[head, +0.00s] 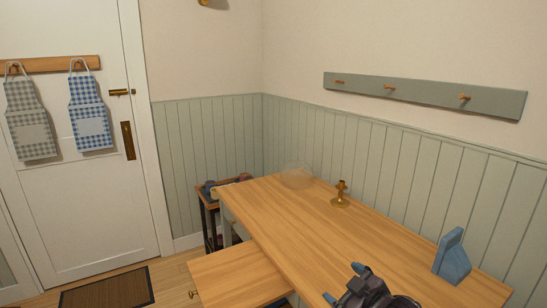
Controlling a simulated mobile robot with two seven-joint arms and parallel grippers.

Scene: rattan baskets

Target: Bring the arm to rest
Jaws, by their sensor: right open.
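My right gripper (343,284), dark grey with blue tips, is at the bottom edge of the head view, over the front part of the wooden table (285,215). Its jaws are open, and I see nothing between them. The rest of the right arm is mostly cut off by the frame. My left gripper is not in view.
A blue block-like object (452,260) stands right of the gripper. A brass candlestick (340,196) and a clear glass bowl (296,176) stand farther back. A lower wooden panel (237,273) juts out at the left. The table's middle is clear.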

